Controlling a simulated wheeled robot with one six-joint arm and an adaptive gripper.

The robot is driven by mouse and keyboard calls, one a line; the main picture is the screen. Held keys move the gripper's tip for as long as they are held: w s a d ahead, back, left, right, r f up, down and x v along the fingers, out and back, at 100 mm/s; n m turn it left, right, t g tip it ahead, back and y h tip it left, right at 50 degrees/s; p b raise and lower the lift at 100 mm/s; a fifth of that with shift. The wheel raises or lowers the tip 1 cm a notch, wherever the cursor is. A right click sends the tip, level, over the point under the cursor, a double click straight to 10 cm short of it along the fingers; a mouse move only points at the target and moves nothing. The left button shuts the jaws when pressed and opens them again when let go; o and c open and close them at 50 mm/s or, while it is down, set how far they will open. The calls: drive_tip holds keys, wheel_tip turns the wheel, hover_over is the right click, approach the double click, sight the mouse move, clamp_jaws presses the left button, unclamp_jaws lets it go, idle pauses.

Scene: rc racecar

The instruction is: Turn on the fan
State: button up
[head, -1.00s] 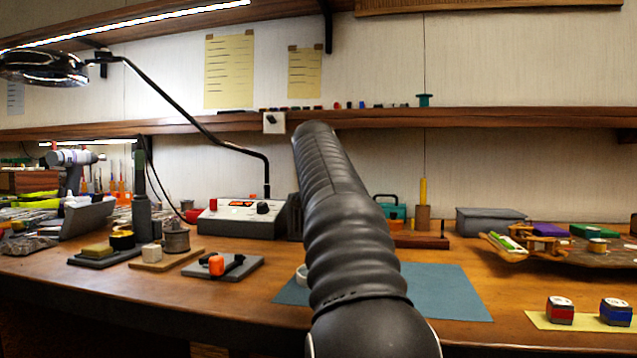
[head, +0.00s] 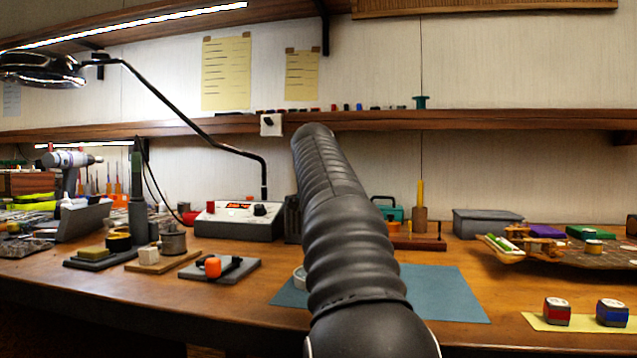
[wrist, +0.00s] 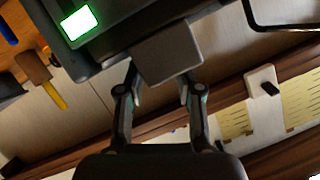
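A dark boxy unit, which may be the fan (wrist: 110,25), fills the top of the wrist view. A bright green lit rectangle (wrist: 78,23) is on its face. A plain dark grey block (wrist: 168,52) projects at its lower side. My gripper (wrist: 157,92) points at this block with its two fingers spread; I cannot tell whether they touch it. In the head view, my arm hides my gripper and most of a dark ribbed unit (head: 293,218), perhaps the same one. A white wall switch (head: 270,124) with a black toggle is on the shelf edge, also seen in the wrist view (wrist: 263,85).
A white control box (head: 238,220) with a red button stands left of my arm. A lamp arm (head: 190,120) crosses above it. A blue mat (head: 445,290) lies on the bench. A wooden shelf (head: 480,118) runs overhead. Red and blue blocks (head: 612,312) sit at front right.

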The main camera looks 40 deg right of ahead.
drive_tip(key=v, duration=1.2)
idle(0.3)
